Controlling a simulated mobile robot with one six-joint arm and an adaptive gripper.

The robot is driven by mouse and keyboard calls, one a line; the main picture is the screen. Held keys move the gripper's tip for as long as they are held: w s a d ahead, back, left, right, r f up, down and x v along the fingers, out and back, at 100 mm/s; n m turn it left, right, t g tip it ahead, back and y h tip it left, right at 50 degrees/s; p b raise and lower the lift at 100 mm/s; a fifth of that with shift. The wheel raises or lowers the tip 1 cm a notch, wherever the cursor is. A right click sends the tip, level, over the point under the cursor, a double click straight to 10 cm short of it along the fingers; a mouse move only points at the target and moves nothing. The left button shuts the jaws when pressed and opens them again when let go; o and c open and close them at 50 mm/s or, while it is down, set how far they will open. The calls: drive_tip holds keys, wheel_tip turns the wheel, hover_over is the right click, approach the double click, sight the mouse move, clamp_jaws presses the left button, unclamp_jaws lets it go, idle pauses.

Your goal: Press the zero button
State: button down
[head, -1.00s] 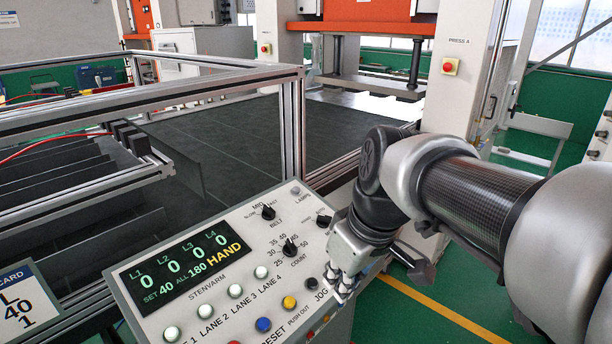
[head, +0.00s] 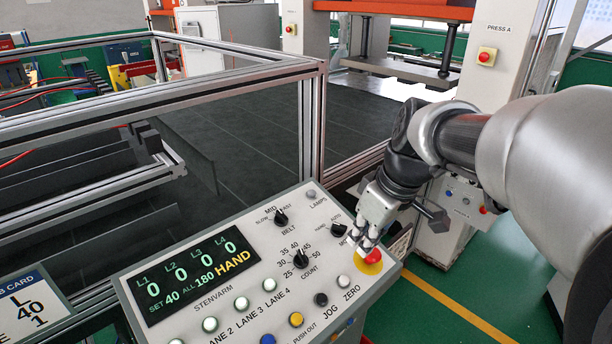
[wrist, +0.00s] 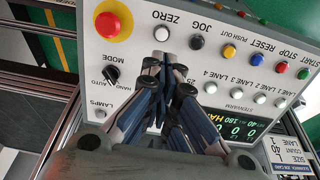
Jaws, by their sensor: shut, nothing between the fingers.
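The zero button is a white round button (head: 344,282) beside the ZERO label on the sloping control panel (head: 215,318). It also shows in the wrist view (wrist: 161,33), just beyond my fingertips. My gripper (head: 364,246) is shut and empty. In the head view it is over the panel's right edge, above and to the right of the zero button, in front of part of the red stop button. In the wrist view, my gripper (wrist: 163,60) points toward the zero button; contact cannot be seen. The display (head: 193,271) reads zeros for its lanes, with HAND lit in yellow.
The red stop button (head: 374,258) on its yellow base is close to my fingertips. The black jog button (head: 320,299) and yellow push-out button (head: 296,320) are to the zero button's left. The mode knob (head: 338,230) and an aluminium frame (head: 313,125) are nearby.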

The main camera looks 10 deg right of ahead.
sight(344, 280)
drive_tip(key=x, duration=1.1)
drive_tip(key=shift+w+f+b, duration=0.15)
drive_tip(key=shift+f+b, duration=0.1)
drive_tip(key=shift+b, duration=0.1)
